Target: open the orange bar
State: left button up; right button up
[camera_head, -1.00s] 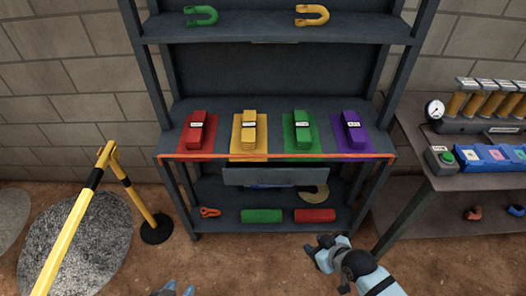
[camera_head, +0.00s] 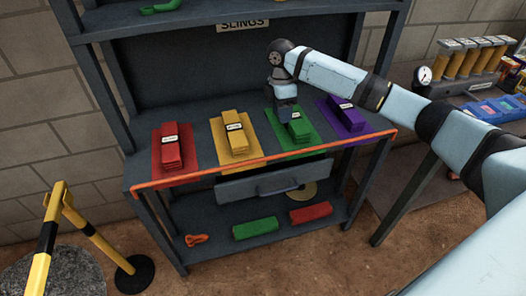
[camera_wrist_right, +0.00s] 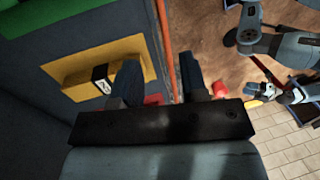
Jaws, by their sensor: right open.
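The orange bar (camera_head: 205,175) runs along the front edge of the shelf's middle board in the head view, in front of the colored slings. In the wrist view the orange bar (camera_wrist_right: 163,32) runs lengthwise through the gap between my right fingers. My right gripper (camera_head: 289,112) reaches in from the right and hangs by the green sling in the head view, partly hiding it. In the wrist view the right gripper (camera_wrist_right: 160,80) is open with nothing held. Whether its fingers touch the bar cannot be told. The left gripper is absent from the head view; arm parts at the wrist view's right are unclear.
Red (camera_head: 171,150), yellow (camera_head: 235,138), green (camera_head: 299,128) and purple (camera_head: 346,115) slings lie on the board. Below is a drawer (camera_head: 270,183). A yellow-black barrier (camera_head: 60,220) stands left and a side table (camera_head: 401,180) right. Floor before the shelf is clear.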

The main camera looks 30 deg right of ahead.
jog(key=s+f, duration=0.1)
jog(key=f, duration=0.7)
jog(key=s+f, duration=0.1)
jog(key=f, duration=0.4)
jog(key=shift+s+a+b, duration=0.15)
jog(key=shift+s+b, duration=0.15)
jog(key=shift+s, duration=0.05)
jog(key=shift+c, duration=0.2)
grip_shut()
